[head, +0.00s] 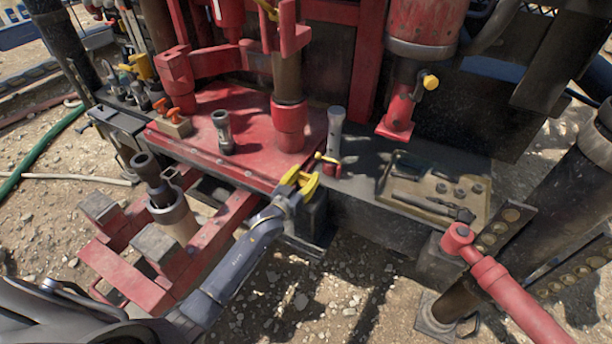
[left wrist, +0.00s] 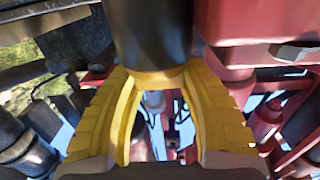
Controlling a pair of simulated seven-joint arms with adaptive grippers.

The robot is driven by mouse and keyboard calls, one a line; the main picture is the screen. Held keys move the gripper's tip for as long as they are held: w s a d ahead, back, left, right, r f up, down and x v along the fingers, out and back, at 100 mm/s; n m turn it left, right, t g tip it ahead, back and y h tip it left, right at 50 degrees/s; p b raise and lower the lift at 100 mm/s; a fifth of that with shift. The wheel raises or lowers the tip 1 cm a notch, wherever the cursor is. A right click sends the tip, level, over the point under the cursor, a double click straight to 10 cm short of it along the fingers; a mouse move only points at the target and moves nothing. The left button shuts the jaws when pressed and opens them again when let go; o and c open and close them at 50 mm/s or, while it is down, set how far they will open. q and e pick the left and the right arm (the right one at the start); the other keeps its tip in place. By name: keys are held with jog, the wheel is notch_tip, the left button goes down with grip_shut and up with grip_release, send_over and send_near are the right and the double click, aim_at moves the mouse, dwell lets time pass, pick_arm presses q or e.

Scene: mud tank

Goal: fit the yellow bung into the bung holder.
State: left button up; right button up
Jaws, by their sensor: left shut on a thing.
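My left gripper (head: 300,181) has yellow fingers and is by the front right corner of the red deck. In the left wrist view, its fingertips (left wrist: 160,78) close on a yellow piece, which I take for the yellow bung (left wrist: 158,77). A dark cylinder (left wrist: 152,35) rises directly beyond it; I cannot tell whether they touch. In the head view the fingers mostly hide the bung. I cannot tell for sure which part is the bung holder. A small red fitting with a yellow handle (head: 329,164) is just right of the gripper. My right gripper is not in view.
A grey tube (head: 335,130) stands upright on the dark ledge behind the fitting. The red deck (head: 235,163) carries a short dark tube (head: 222,132) and a thick post (head: 289,125). A tan tool tray (head: 405,203) lies right. A yellow knob (head: 431,82) sits on a red pipe.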

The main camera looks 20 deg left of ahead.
pick_arm(q)
jog(key=o, duration=1.1)
jog(key=shift+s, duration=0.1)
jog(key=v, duration=1.1)
jog(key=shift+s+a, duration=0.15)
jog(key=shift+s, duration=0.25)
